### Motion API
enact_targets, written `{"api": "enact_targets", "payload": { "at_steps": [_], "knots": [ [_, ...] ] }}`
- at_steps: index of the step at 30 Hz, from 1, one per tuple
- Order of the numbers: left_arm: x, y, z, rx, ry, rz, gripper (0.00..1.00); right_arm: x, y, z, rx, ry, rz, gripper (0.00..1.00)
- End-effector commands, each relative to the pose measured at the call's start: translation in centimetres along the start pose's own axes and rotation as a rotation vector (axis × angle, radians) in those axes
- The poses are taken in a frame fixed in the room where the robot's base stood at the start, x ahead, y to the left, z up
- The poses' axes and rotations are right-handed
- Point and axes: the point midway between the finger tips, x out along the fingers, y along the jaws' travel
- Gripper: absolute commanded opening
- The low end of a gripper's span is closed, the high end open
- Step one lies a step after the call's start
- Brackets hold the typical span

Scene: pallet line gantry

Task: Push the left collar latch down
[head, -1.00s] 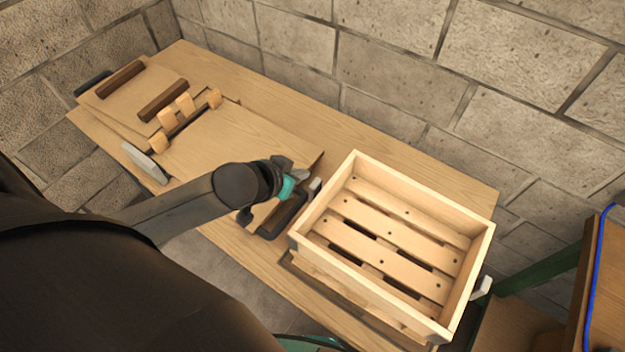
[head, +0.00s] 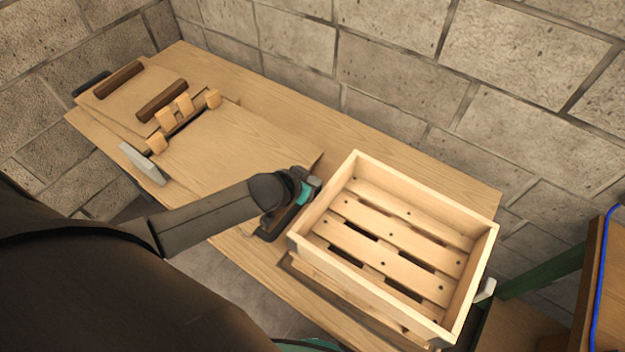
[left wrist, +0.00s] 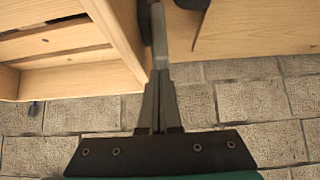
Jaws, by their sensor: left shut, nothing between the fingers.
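The wooden slatted collar crate (head: 468,283) sits on the right half of the table. The left collar latch is hidden in the head view behind my left gripper (head: 314,184), which is at the crate's left side. In the left wrist view a pale grey bar, which looks like the latch (left wrist: 184,68), runs beside the crate wall (left wrist: 113,38). My left gripper's fingers (left wrist: 158,75) are shut and empty, close beside this bar; I cannot tell if they touch it. A similar grey latch (head: 485,290) sticks out on the crate's right side. My right gripper is not in view.
On the table (head: 330,140), left of the crate, lie wooden boards (head: 215,150) with brown bars, small blocks and a grey plate (head: 143,163). A dark handle (head: 270,232) lies below my gripper. Block walls close off the back and left.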

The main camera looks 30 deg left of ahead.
Motion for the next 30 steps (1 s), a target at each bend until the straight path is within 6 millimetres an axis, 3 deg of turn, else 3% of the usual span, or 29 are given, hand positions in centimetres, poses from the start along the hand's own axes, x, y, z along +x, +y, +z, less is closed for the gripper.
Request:
{"api": "enact_targets", "payload": {
  "at_steps": [8, 18, 30],
  "knots": [
    [0.2, 0.0, 0.2, -0.001, 0.0, 0.0, 0.0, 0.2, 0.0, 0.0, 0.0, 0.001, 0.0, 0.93],
    [2.8, -0.1, 2.8, -0.002, 0.0, -0.001, 0.0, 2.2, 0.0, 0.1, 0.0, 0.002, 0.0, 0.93],
    [2.5, -0.1, 2.8, -0.002, -0.007, -0.002, 0.0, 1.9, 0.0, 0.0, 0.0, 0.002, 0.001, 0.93]
  ]
}}
